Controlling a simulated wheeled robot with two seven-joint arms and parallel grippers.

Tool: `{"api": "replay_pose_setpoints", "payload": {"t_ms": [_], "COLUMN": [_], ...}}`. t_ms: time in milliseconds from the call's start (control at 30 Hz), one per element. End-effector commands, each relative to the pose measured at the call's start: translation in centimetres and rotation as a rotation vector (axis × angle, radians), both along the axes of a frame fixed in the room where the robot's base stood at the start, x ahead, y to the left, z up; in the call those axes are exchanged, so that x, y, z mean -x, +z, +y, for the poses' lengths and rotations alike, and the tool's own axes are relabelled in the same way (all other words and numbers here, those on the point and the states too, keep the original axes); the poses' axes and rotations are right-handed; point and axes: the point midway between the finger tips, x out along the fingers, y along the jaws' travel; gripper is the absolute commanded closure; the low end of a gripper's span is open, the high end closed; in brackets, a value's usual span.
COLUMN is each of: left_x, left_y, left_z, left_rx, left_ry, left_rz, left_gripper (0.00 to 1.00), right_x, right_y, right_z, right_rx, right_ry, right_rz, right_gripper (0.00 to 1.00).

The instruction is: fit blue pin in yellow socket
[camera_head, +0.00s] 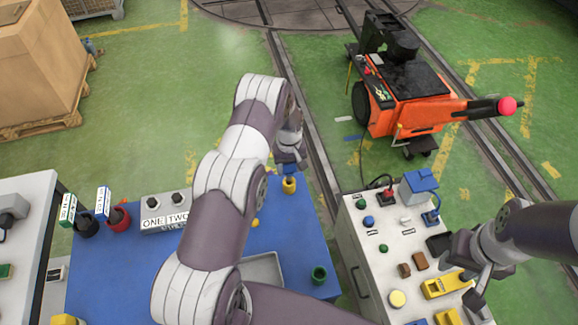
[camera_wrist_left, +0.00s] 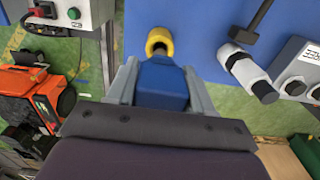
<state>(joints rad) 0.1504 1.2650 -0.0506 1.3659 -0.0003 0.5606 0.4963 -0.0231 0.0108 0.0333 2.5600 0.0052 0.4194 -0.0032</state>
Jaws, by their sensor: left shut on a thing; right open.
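The yellow socket (camera_head: 289,186) stands on the blue table near its far right corner. My left gripper (camera_head: 291,166) is just above it. In the left wrist view, this gripper (camera_wrist_left: 160,85) is shut on the blue pin (camera_wrist_left: 160,82). The pin's narrow end points at the yellow socket (camera_wrist_left: 159,38) and overlaps its near rim. I cannot tell whether the tip is inside the opening or only over it. My right gripper (camera_head: 474,290) is open over the white cabinet at the right, with no thing seen between its fingers.
The blue table (camera_head: 110,285) also holds a green cup (camera_head: 319,275), red and dark cups, and a box marked ONE TWO (camera_head: 165,212). The white cabinet (camera_head: 355,240) carries buttons, brown blocks and yellow parts. An orange cart (camera_head: 405,110) stands beyond it.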

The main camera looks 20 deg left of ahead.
Motion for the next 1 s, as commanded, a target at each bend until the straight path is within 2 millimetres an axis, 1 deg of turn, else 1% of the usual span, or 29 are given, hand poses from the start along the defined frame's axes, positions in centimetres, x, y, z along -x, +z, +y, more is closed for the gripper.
{"api": "replay_pose_setpoints", "payload": {"t_ms": [233,667,867,1000], "left_x": [0.00,0.01,0.00,0.02], "left_y": [-0.08,0.03,-0.12,0.03], "left_z": [-0.07,-0.07,-0.08,-0.08], "left_rx": [0.000,-0.001,-0.001,0.000], "left_ry": [0.000,0.000,0.000,0.000], "left_rz": [-0.001,-0.001,-0.001,0.000], "left_gripper": [0.85,0.85,0.85,0.85], "right_x": [0.00,0.00,0.00,0.00], "right_y": [-0.51,-0.43,-0.95,-0.90], "right_z": [0.00,0.00,0.00,0.00], "right_rx": [0.000,0.000,0.000,0.000], "right_ry": [0.000,0.000,0.000,0.000], "right_rz": [0.000,0.000,0.000,0.000], "right_gripper": [0.57,0.57,0.57,0.57]}}
